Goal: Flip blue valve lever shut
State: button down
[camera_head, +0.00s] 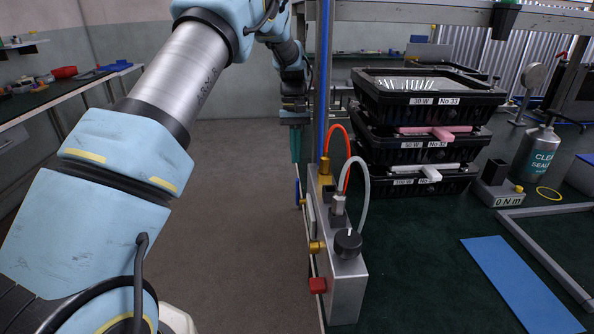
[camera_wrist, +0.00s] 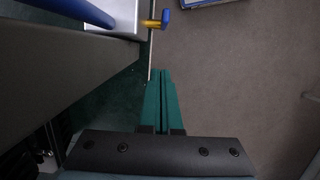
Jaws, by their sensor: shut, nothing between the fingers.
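The blue valve lever (camera_wrist: 166,18) sits on a brass stem (camera_wrist: 152,23) at the top of the wrist view, sticking out from the side of a grey metal block. In the head view the lever shows only as a thin blue sliver (camera_head: 297,191) at the block's left edge. My gripper (camera_wrist: 160,72) has long green fingers, shut together and empty. Its tips point toward the lever with a clear gap between. In the head view my gripper (camera_head: 295,158) hangs just left of the blue pipe, above the lever. The lever's exact angle is hard to tell.
The grey block (camera_head: 345,285) carries a black knob (camera_head: 348,242), a red handle (camera_head: 318,286) and orange and grey hoses. A vertical blue pipe (camera_head: 322,80) stands close to my gripper. Stacked black floodlight housings (camera_head: 425,100) stand on the bench. Open floor lies left of the bench.

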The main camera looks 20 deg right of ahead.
jog(key=s+a+f+p, duration=0.1)
jog(key=s+f+p, duration=0.1)
jog(key=s+f, duration=0.1)
jog(key=shift+s+a+f, duration=0.3)
jog(key=shift+s, duration=0.6)
